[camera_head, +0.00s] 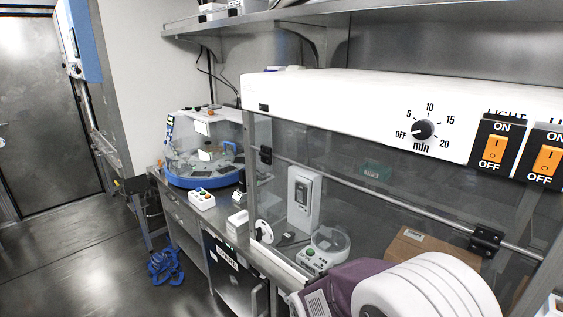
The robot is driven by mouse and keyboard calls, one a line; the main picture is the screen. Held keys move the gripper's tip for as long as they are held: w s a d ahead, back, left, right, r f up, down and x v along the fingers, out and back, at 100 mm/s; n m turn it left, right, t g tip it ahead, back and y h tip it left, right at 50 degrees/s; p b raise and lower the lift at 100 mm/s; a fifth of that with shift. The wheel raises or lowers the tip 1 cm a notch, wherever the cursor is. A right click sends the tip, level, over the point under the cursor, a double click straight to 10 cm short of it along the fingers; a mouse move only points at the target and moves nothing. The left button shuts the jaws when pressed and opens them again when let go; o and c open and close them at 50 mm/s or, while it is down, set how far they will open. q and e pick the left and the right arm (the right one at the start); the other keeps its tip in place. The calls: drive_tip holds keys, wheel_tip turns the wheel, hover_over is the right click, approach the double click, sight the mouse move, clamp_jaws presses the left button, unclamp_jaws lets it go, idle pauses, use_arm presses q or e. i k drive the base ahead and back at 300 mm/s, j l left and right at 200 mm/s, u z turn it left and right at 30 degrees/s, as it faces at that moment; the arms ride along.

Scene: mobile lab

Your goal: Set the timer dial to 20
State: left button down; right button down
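The timer dial (423,130) is a round black knob on the white front panel (340,102) of the hood. Its printed marks run OFF, 5, 10, 15, 20 clockwise, with "min" below it. The knob's pointer seems to face the OFF mark on the left, though it is small in the picture. Nothing touches the dial. Neither of my grippers shows. A purple and white arm part, likely mine, fills the bottom right, below the dial and well apart from it.
Two orange rocker switches (494,148) (547,159) sit right of the dial. A clear sash with a metal rail (400,212) hangs below the panel. A steel shelf (330,14) runs above. A blue-based machine (200,181) stands on the bench at left. Open floor lies further left.

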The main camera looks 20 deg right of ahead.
sight(422, 129)
drive_tip(key=z, duration=1.75)
